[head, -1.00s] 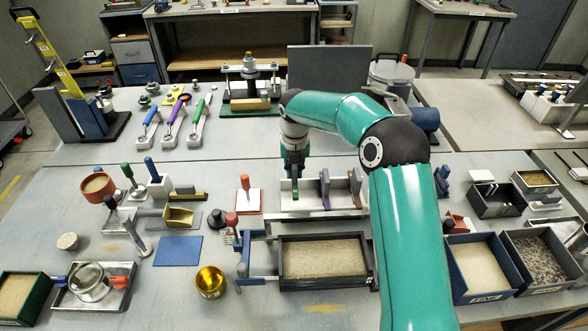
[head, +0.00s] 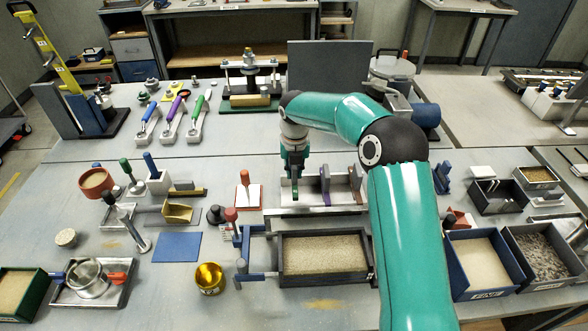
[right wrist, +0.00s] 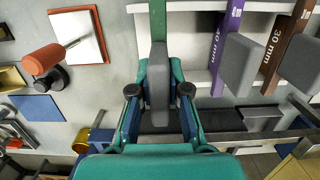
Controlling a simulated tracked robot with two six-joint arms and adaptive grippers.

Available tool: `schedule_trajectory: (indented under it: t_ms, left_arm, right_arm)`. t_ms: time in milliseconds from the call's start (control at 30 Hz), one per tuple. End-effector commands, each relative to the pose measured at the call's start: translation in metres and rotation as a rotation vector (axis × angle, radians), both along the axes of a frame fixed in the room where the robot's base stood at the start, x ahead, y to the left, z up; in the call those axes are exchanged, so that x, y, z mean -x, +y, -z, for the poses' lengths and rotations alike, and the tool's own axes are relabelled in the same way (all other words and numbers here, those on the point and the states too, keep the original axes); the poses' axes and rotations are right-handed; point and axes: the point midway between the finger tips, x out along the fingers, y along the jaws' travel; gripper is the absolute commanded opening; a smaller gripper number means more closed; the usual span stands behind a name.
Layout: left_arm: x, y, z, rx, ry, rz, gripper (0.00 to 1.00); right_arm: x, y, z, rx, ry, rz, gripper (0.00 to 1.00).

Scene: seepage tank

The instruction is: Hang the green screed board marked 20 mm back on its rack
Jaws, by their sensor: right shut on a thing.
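The rack (head: 341,197) is a pale tray with upright walls, at the middle of the bench. A purple board (head: 325,188) and a brown board (head: 355,180) hang on it. They also show in the right wrist view, the purple one (right wrist: 228,40) and the brown one (right wrist: 290,40) marked 30 mm. My right gripper (right wrist: 158,92) is shut on the grey handle of the green board (right wrist: 158,20). The green board is at the left end of the rack; I cannot tell whether it rests on it. Its marking is not readable. My left gripper is out of view.
A dark box of sand (head: 323,254) stands in front of the rack. A white plate with a red-handled tool (head: 247,196) is left of the rack. A grey panel (head: 329,66) stands behind. A blue mat (head: 178,247) lies on the bench to the left.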

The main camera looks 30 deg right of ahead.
Motion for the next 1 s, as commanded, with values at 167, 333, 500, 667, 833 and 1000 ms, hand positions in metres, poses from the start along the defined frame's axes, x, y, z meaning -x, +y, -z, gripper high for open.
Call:
schedule_trajectory:
  t_ms: [167, 333, 500, 667, 833, 1000]
  left_arm:
    - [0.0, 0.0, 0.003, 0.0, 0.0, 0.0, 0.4]
    - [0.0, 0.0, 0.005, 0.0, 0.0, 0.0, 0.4]
    - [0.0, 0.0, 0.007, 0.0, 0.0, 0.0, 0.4]
    - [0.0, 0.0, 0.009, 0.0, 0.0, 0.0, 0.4]
    - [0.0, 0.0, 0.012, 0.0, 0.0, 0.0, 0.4]
    - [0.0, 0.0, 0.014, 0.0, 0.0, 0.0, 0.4]
  right_arm:
    - [0.0, 0.0, 0.005, 0.0, 0.0, 0.0, 0.0]
    - [0.0, 0.0, 0.01, 0.0, 0.0, 0.0, 0.0]
    - [0.0, 0.0, 0.014, 0.0, 0.001, 0.0, 0.0]
    - [0.0, 0.0, 0.018, 0.0, 0.001, 0.0, 0.0]
    - [0.0, 0.0, 0.022, 0.0, 0.0, 0.0, 0.0]
    - [0.0, 0.0, 0.026, 0.0, 0.0, 0.0, 0.0]
